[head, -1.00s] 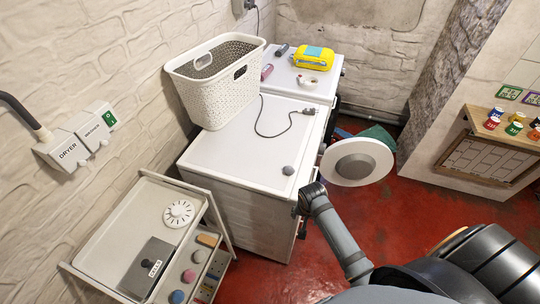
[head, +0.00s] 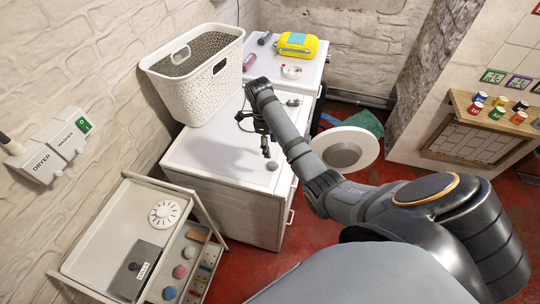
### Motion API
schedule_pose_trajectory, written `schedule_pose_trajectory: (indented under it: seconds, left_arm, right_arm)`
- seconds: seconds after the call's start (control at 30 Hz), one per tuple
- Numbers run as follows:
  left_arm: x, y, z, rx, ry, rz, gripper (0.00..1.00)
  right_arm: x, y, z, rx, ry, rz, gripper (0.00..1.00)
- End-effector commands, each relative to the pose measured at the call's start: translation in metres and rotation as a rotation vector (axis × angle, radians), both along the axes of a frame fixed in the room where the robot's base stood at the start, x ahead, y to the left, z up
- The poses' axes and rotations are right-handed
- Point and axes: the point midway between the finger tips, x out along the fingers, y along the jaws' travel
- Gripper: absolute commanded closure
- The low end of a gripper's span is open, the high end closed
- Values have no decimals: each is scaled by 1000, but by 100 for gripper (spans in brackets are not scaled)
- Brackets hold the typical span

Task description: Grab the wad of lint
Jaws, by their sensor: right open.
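The wad of lint (head: 272,165) is a small grey ball on the white top of the nearer machine (head: 205,152), close to its front right edge. My right gripper (head: 262,138) is over that top, just behind the lint in the picture. Its jaws are open and empty, with a fingertip close to the lint. I cannot tell whether it touches. My left gripper is not in view.
A white laundry basket (head: 197,95) stands behind the gripper on the machines. A plug (head: 293,102), a yellow pack (head: 298,45) and a tape roll (head: 291,71) lie farther back. A white cart (head: 105,240) stands at lower left. The round door (head: 345,149) hangs open at right.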

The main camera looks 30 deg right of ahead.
Motion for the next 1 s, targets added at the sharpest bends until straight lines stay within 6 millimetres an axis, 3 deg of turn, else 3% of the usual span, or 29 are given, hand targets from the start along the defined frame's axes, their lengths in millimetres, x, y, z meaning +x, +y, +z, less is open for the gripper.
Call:
schedule_pose_trajectory:
  seconds: [0.23, 0.5, 0.77, 1.0]
  left_arm:
    - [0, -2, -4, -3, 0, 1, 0]
    - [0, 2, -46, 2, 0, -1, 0]
    - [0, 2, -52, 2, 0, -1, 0]
    - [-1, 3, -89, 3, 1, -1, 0]
  right_arm:
    - [2, -1, 1, -4, 6, -67, 40]
    - [-2, -4, -44, -6, 5, -64, 40]
    - [-3, -5, -50, -5, 4, -63, 40]
    - [-3, -5, -87, -5, 4, -62, 40]
